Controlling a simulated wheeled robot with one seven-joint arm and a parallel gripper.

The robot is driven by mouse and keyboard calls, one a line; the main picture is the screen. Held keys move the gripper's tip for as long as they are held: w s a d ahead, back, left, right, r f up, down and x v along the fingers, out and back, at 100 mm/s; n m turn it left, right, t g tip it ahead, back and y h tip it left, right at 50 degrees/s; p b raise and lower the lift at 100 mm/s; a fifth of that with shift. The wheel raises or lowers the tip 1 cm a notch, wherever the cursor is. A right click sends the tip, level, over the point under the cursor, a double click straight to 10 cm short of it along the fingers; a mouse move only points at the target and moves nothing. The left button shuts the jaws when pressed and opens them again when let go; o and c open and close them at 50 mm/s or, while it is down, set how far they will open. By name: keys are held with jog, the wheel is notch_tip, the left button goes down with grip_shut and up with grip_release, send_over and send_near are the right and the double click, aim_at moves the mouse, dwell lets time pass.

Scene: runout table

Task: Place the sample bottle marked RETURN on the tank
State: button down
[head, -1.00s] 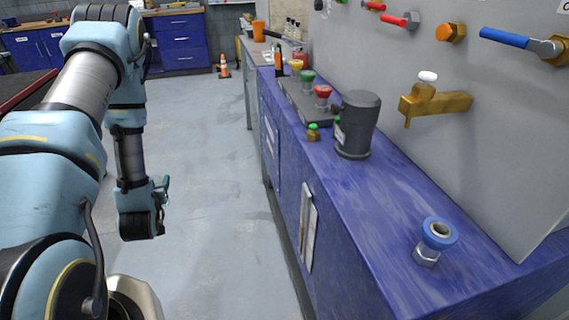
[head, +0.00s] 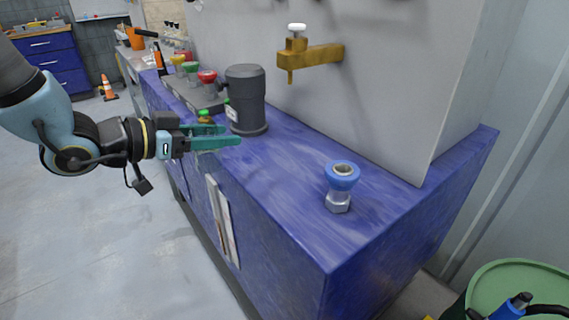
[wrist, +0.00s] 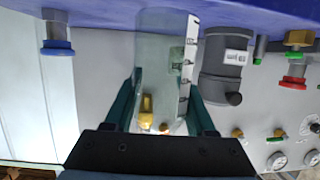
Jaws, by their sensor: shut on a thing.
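My gripper (head: 222,138) reaches in from the left over the blue counter's front edge, fingers pointing right. In the wrist view its teal fingers (wrist: 160,108) are shut on a clear cylindrical bottle (wrist: 158,48) with a graduated strip and a small label. I cannot read RETURN on it. The bottle hardly shows in the head view. A dark grey lidded cylinder (head: 246,97) stands on the counter just behind the fingers; it also shows in the wrist view (wrist: 224,68). A green drum (head: 480,292) stands at lower right. Which of these is the tank, I cannot tell.
The blue counter (head: 285,170) is clear between the dark cylinder and a blue-ringed fitting (head: 341,182). A brass tap (head: 308,54) juts from the grey panel (head: 400,80) above. Red, green and yellow knobs (head: 197,74) sit at the back left.

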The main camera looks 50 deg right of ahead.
jog(key=shift+m+g, duration=0.3)
jog(key=shift+g, duration=0.1)
jog(key=shift+s+r+p+x, duration=0.25)
jog(key=shift+p+x, duration=0.2)
jog(key=shift+x, duration=2.65)
jog(key=shift+s+r+p+x, duration=0.25)
jog(key=shift+p+x, duration=0.25)
jog(key=shift+x, duration=2.6)
jog(key=shift+s+r+p+x, duration=0.25)
jog(key=shift+p+x, duration=0.2)
jog(key=shift+x, duration=2.65)
jog(key=shift+f, duration=0.1)
jog(key=shift+c, duration=1.1)
grip_release()
